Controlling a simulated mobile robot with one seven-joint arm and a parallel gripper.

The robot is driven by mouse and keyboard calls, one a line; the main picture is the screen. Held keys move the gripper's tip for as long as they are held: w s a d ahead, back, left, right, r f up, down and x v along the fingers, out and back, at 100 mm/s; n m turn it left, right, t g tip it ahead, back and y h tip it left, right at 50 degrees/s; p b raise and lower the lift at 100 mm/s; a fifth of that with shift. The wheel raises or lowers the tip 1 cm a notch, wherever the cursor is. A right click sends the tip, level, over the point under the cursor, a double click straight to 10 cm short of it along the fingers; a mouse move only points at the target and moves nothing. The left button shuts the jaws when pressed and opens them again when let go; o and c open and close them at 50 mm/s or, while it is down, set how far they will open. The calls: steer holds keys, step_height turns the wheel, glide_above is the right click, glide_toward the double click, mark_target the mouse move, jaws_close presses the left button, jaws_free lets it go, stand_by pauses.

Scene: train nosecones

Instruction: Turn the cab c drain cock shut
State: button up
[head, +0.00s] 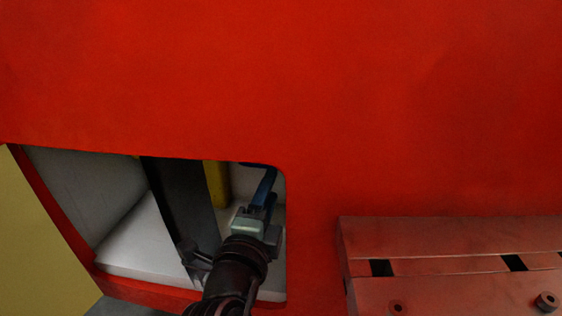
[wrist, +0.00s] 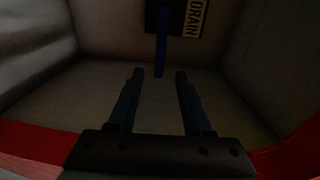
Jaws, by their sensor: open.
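The drain cock shows in the wrist view as a blue lever (wrist: 161,52) hanging straight down from a dark block (wrist: 155,20). A yellowish label (wrist: 195,18) reading DRAIN stands to its right. My gripper (wrist: 159,74) is open and empty, one finger on each side of the lever's lower end as seen in the picture. I cannot tell whether the fingertips reach as deep as the lever. In the head view my gripper (head: 265,195) is inside the opening's right part; the lever is not clearly told apart from the fingers there.
The opening is cut in a large red nose panel (head: 420,110), with a red lower lip (head: 145,293). Inside are a pale floor (head: 150,240), a dark upright (head: 180,200) and a yellow post (head: 217,183). A red slotted step (head: 450,250) juts out at right.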

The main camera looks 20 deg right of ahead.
mark_target(279, 168)
steer(key=x, duration=0.8)
steer(key=shift+w+d, duration=0.25)
steer(key=shift+d, duration=0.05)
steer(key=shift+c, duration=0.2)
jaws_close()
stand_by(0.9)
